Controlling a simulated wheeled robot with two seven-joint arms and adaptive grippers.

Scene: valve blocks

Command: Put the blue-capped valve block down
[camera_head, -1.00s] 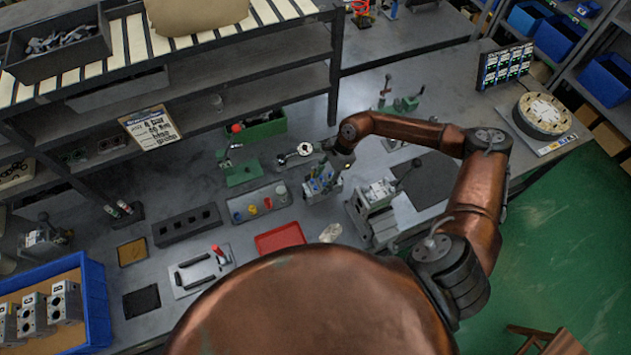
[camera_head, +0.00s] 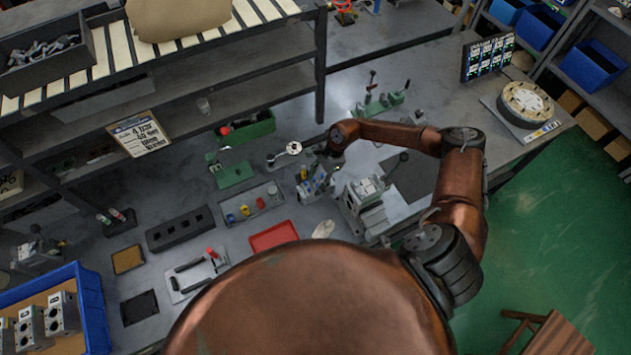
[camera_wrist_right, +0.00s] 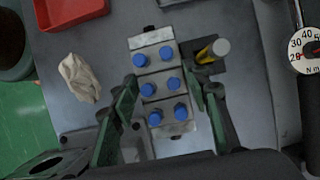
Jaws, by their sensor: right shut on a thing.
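The blue-capped valve block (camera_wrist_right: 162,85) is a pale metal block with two rows of blue caps. In the right wrist view it lies between the two green fingers of my right gripper (camera_wrist_right: 161,86), which is shut on it. In the head view the block (camera_head: 316,186) is small, below the end of my right arm and just left of the vise. The gripper's fingers are hard to make out there. I cannot tell whether the block's underside touches the bench. My left gripper is not in view.
A crumpled pale cloth (camera_wrist_right: 80,78), a red tray (camera_head: 273,236) and a dial wrench (camera_head: 290,150) lie nearby. A vise (camera_head: 362,198) stands to the right. Bare grey bench shows around the block.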

